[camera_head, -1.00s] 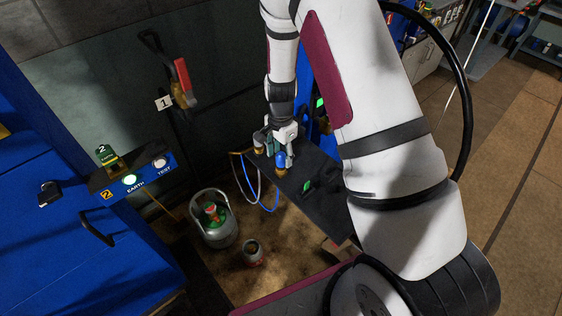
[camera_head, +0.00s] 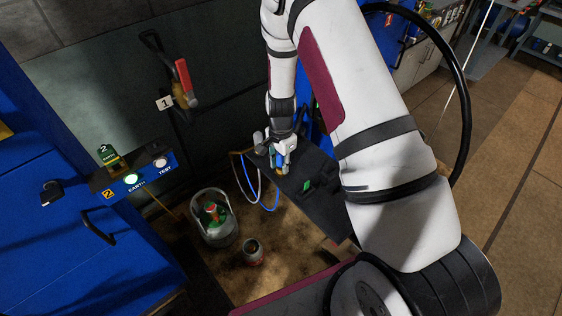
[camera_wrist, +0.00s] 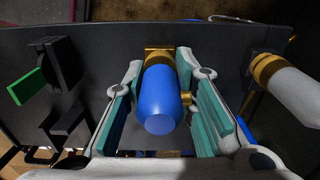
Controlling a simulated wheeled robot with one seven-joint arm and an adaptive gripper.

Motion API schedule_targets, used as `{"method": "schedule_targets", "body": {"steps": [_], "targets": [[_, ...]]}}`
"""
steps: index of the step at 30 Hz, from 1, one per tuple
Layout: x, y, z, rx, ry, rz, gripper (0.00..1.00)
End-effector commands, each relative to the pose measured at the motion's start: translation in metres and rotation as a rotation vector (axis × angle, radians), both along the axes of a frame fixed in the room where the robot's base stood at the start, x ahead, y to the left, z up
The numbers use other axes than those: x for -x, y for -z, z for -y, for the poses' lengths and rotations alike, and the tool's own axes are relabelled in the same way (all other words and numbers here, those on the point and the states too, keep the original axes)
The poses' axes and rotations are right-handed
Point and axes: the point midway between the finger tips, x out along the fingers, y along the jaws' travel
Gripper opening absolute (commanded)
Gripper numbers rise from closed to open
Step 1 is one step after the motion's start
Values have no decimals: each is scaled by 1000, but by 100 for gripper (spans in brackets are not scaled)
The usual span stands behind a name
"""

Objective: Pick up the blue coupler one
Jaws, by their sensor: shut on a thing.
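The blue coupler (camera_wrist: 163,96) has a blue rounded body and a brass collar (camera_wrist: 160,55) against a dark panel. In the wrist view it sits between the teal-padded fingers of my gripper (camera_wrist: 160,72). My gripper is shut on it. The coupler still stands at the panel.
A white coupler with a brass collar (camera_wrist: 285,90) is close on the right in the wrist view. A black latch with a green tab (camera_wrist: 28,88) is on the left. In the head view, blue and grey hoses (camera_head: 262,195) hang beside the panel (camera_head: 325,205); a gas cylinder (camera_head: 215,217) stands on the floor.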

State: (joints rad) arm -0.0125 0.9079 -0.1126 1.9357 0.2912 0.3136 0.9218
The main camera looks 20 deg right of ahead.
Motion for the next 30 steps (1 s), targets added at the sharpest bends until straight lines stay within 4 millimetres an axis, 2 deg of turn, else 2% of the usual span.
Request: {"method": "schedule_targets", "body": {"steps": [8,11,17,30], "targets": [[-1,-5,0,1,0,1,0],[-1,-12,0,0,0,2,0],[-1,-38,0,1,0,4,0],[107,-46,-5,0,2,-2,0]]}}
